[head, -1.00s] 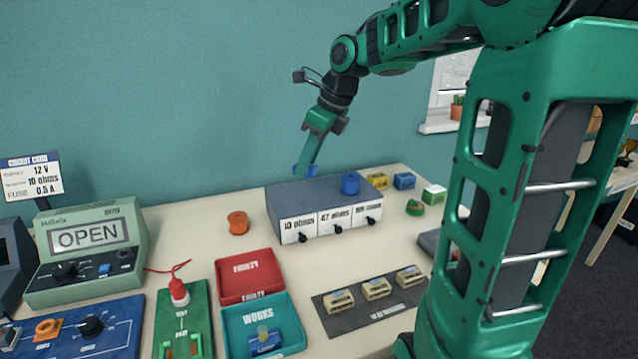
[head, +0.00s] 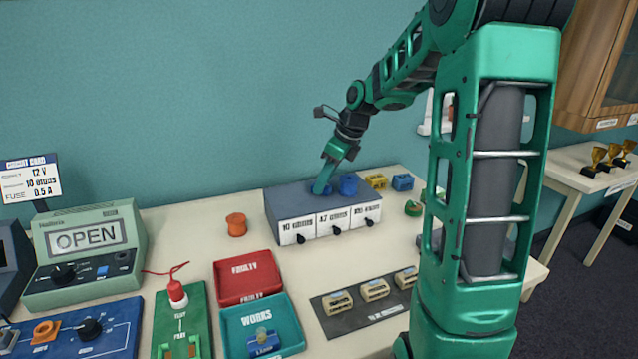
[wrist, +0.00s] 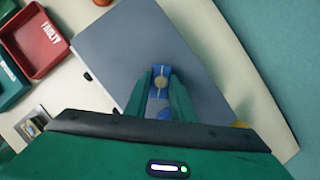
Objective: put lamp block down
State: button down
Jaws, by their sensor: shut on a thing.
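My gripper (head: 323,184) is shut on the lamp block (head: 328,190), a small blue block, over the top of the grey drawer cabinet (head: 290,194). In the wrist view the lamp block (wrist: 160,72) shows a round tan part and a pale stripe between the fingers (wrist: 160,88). It is at or just above the cabinet top; I cannot tell whether it touches. A blue cylinder (head: 348,184) stands on the cabinet close to the right of my gripper. The fingers hide part of the block.
A red FAULTY tray (head: 224,290) and a teal WORKS tray (head: 232,346) lie in front; the WORKS tray holds another blue block with a bulb (head: 263,342). An orange spool (head: 236,224) stands left of the cabinet. Yellow (head: 376,181) and blue (head: 402,182) blocks are to its right.

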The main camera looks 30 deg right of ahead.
jog(key=c, duration=1.5)
grip_release()
